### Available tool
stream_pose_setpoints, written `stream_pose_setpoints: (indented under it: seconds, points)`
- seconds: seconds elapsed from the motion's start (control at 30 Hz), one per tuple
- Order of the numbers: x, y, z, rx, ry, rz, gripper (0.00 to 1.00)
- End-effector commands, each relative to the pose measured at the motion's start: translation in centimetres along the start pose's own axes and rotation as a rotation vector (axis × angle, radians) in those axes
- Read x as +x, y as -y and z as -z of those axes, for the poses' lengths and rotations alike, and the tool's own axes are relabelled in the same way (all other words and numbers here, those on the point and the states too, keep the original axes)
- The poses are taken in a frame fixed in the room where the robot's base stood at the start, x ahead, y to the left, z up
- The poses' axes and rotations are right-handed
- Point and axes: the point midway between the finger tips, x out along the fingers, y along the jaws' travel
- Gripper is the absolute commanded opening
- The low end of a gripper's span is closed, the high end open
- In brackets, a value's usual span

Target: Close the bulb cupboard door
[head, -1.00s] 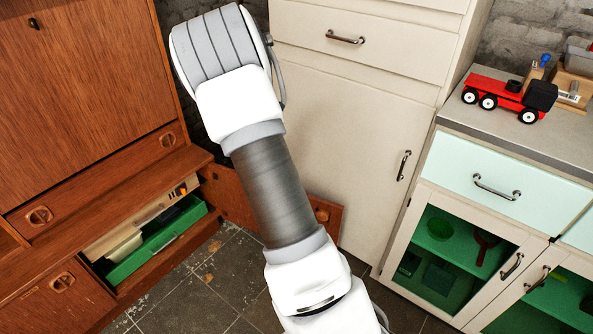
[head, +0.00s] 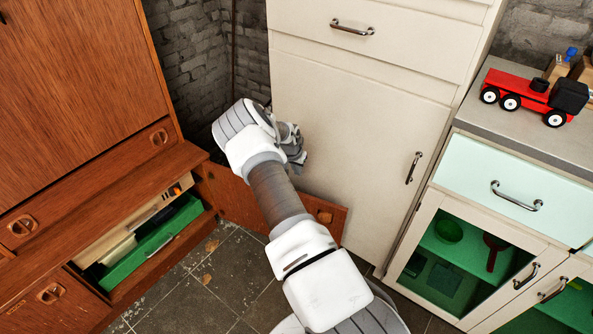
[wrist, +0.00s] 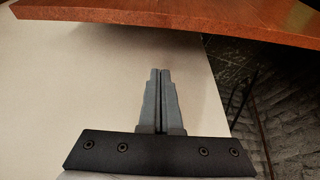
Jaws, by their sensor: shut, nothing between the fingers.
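A low teak door (head: 228,196) on the teak wall unit stands wide open, swung out towards the cream cabinet. In the wrist view my gripper (wrist: 160,72) is shut and empty. A teak panel edge (wrist: 180,22), apparently this door's, lies just beyond the fingertips, with no contact visible.
The cream cabinet (head: 350,130) stands close to the open door. A glass-fronted cabinet (head: 470,230) with a red toy truck (head: 530,95) on top is at right.

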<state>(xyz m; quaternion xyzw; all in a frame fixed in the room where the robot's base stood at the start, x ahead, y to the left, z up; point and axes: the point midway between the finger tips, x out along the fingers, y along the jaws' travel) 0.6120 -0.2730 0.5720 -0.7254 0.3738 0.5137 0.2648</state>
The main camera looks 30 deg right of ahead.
Motion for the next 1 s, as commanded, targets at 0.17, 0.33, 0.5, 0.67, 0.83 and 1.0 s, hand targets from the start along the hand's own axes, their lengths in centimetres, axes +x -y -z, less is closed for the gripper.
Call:
stream_pose_setpoints:
  seconds: [0.17, 0.33, 0.5, 0.67, 0.83, 1.0]
  points:
    - [4.0, -0.1, -0.2, -0.001, 0.002, -0.001, 0.0]
    - [6.6, 0.0, -0.3, -0.002, 0.002, 0.0, 0.0]
    - [5.3, 0.1, -1.9, 0.0, 0.002, 0.001, 0.0]
    - [4.9, 0.0, -3.1, 0.0, 0.002, 0.001, 0.0]
    - [4.7, 0.0, -3.8, 0.001, 0.002, 0.001, 0.0]
    - [4.6, 0.0, -3.9, 0.001, 0.002, 0.001, 0.0]
